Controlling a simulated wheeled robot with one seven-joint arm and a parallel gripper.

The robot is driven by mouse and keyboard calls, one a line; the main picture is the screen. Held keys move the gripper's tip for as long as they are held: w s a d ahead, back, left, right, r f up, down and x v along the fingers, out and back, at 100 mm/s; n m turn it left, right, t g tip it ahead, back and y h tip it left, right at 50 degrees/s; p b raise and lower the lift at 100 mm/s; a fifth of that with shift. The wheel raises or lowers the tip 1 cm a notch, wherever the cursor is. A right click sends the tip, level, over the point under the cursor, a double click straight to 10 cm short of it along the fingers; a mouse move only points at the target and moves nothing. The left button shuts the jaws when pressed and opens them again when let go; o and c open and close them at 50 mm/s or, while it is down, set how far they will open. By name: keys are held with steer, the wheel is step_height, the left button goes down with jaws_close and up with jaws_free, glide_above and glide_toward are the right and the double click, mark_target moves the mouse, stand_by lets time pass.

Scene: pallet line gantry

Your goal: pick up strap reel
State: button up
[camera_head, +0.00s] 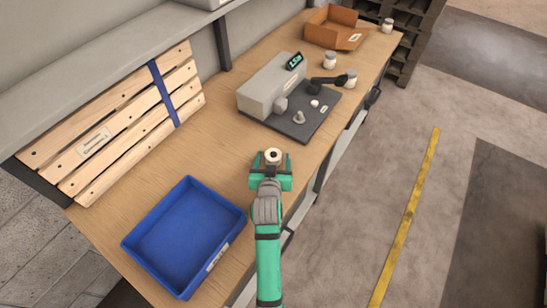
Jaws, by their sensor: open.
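A small white ring-shaped piece with a dark centre, which looks like the strap reel (272,155), is near the bench's front edge. My gripper (272,162) is green and reaches in from the bottom of the picture. Its two fingers are open, one on each side of the reel. I cannot tell whether they touch it. The lower part of the reel is hidden by my gripper.
A blue tray (137,243) lies empty at lower left. A slatted wood panel (130,112) with a blue strap leans behind it. A grey machine (268,88) on a dark plate stands beyond my gripper. White-lidded jars (329,62) and a cardboard box (325,36) are farther back.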

steer(key=shift+x, duration=0.95)
steer(key=c, duration=1.2)
steer(key=shift+r, duration=0.1)
steer(key=shift+r, duration=0.8)
steer(key=s+r, duration=0.3)
steer(key=s, duration=0.1)
steer(key=s+r, duration=0.4)
steer(key=s, duration=0.1)
steer(key=s+a+r, duration=0.1)
steer(key=s+r, duration=0.3)
steer(key=shift+s+r, duration=0.1)
steer(key=shift+s, duration=0.3)
